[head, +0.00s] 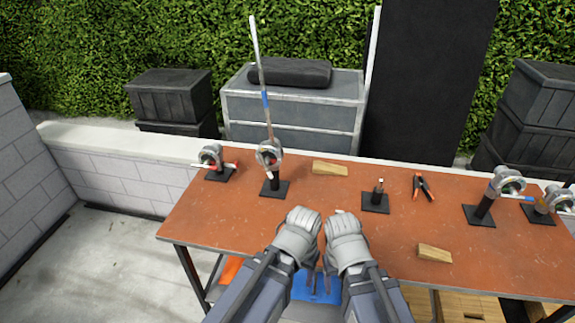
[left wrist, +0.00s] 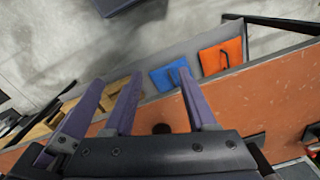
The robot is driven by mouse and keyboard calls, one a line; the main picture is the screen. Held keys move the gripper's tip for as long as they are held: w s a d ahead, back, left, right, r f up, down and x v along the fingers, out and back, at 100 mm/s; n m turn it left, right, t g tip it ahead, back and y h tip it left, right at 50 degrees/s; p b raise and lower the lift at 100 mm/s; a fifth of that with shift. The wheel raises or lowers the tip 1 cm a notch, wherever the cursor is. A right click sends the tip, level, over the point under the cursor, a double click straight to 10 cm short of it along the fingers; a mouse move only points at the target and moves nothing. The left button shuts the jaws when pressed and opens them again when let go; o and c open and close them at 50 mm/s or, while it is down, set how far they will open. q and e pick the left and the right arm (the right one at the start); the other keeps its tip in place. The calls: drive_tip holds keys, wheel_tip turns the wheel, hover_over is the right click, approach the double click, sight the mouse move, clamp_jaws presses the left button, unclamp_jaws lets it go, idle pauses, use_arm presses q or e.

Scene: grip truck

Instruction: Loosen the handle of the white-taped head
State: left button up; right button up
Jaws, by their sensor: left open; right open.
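Several metal grip heads stand on black-based posts on the reddish table. The far-left head (head: 211,155) has a handle with red and white parts. The head beside it (head: 268,153) carries a long, steep rod (head: 258,70) with a blue band. Two more heads, one with a blue-marked handle (head: 507,182) and one at the far right (head: 558,201), are at the right end. I cannot tell for sure which bears white tape. My left gripper (head: 311,278) and right gripper (head: 328,282) are at the table's front edge, side by side, open, empty and apart from every head. Purple fingers show in the left wrist view (left wrist: 140,82).
On the table (head: 225,210) are wood blocks (head: 329,168) (head: 434,253), a short post (head: 376,197) and an orange-black clamp (head: 423,187). Blue (left wrist: 171,75) and orange (left wrist: 222,57) items lie below the front edge. The table's middle is mostly clear.

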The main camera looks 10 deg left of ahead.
use_arm(q)
drive_tip(key=w+d+n+t+h+b, duration=0.15)
drive_tip(key=w+t+h+b, duration=0.25)
drive_tip(key=w, duration=0.4)
drive_tip(key=w+d+n+t+h+b, duration=0.1)
drive_tip(key=w+d+t+h+b, duration=0.25)
drive_tip(key=w, duration=0.45)
drive_tip(key=n+t+y+b, duration=0.65)
drive_tip(key=n+t, duration=0.35)
drive_tip(key=n, duration=0.2)
approach(264, 167)
drive_tip(key=w, duration=0.4)
drive_tip(key=shift+w+d+p, duration=0.1)
drive_tip(key=shift+w+p, duration=0.1)
drive_tip(key=shift+w, duration=1.7)
drive_tip(key=shift+w+d+p, duration=0.15)
drive_tip(key=shift+w, duration=1.8)
drive_tip(key=shift+s, duration=0.1)
drive_tip(key=shift+c, duration=0.4)
clamp_jaws()
